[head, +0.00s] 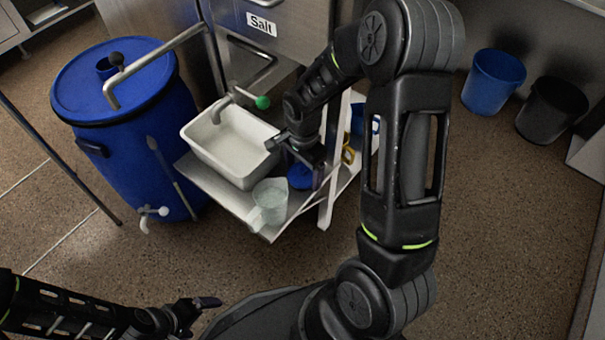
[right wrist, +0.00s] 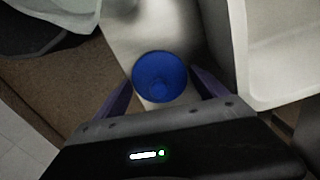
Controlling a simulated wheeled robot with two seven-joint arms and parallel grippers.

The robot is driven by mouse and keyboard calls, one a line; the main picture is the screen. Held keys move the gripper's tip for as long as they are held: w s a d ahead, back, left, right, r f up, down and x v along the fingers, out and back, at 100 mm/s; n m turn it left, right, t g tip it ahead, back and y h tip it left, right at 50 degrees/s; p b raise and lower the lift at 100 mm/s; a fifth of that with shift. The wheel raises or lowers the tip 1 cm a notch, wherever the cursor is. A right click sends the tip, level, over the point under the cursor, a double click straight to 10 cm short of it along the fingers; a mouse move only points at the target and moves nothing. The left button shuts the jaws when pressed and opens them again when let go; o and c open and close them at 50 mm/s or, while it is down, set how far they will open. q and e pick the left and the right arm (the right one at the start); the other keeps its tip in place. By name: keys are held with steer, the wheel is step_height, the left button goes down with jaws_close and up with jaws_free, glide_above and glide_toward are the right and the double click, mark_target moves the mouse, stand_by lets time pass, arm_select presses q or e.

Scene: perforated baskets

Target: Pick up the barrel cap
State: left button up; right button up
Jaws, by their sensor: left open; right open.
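The blue barrel cap (head: 301,176) sits on a small metal shelf, between a clear measuring jug and a white basin. It also shows from above as a round blue disc in the right wrist view (right wrist: 160,76). My right gripper (head: 297,163) is open just over the cap, its fingers (right wrist: 163,95) on either side of it. I cannot tell whether they touch it. My left gripper (head: 207,303) is open and empty, low at the bottom of the head view, far from the cap.
The clear jug (head: 270,196) stands left of the cap and the white basin (head: 210,158) behind it on the metal shelf (head: 243,209). A big blue barrel (head: 125,150) stands at left. A blue bucket (head: 493,80) and a black bucket (head: 551,108) stand at right. Open floor lies in front.

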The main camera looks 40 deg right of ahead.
mark_target(304, 167)
steer(key=shift+c, duration=0.5)
steer(key=c, duration=1)
steer(key=shift+c, duration=0.2)
steer(key=shift+r, duration=0.15)
steer(key=shift+s+d+r+p, duration=0.1)
steer(key=shift+s+r+p, duration=0.1)
steer(key=shift+r+p, duration=0.3)
step_height(304, 167, up, 6)
steer(key=shift+f+p, duration=0.1)
steer(key=shift+p, duration=0.95)
steer(key=s+d+p, duration=0.2)
steer(key=s+p, duration=0.1)
steer(key=s, duration=0.6)
steer(key=s+d+p, duration=0.3)
steer(key=s, duration=0.6)
steer(key=shift+s+d+p, duration=0.3)
steer(key=shift+s, duration=0.1)
